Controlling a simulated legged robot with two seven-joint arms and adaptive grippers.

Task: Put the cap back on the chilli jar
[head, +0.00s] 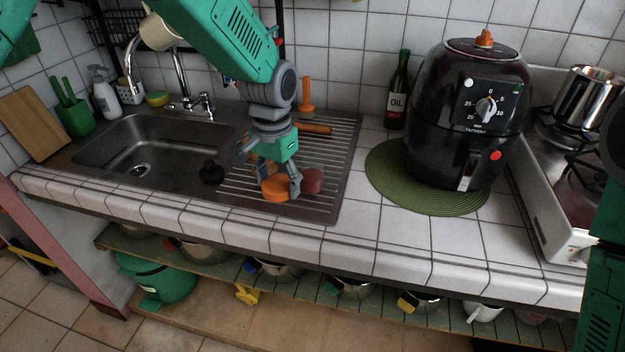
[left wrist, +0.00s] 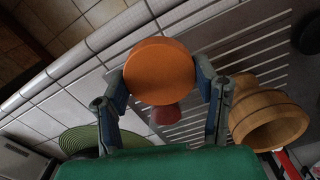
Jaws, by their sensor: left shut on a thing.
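My left gripper (head: 281,180) is low over the ribbed steel drainboard, right of the sink basin. It is shut on an orange round piece, which looks like the cap (head: 275,189). In the left wrist view the cap (left wrist: 159,69) is a broad orange disc between the two fingers. A small dark red round thing, perhaps the chilli jar (head: 312,181), stands on the drainboard just right of the gripper. It shows partly behind the cap in the left wrist view (left wrist: 166,115). I cannot tell whether the two touch. My right gripper is out of view.
A wooden turned piece (left wrist: 268,120) lies on the drainboard behind the gripper. A black knobbed thing (head: 211,173) is left, by the sink (head: 110,176). A green mat (head: 385,178) bears an air fryer (head: 455,130); an oil bottle (head: 398,95) stands behind. The front counter tiles are clear.

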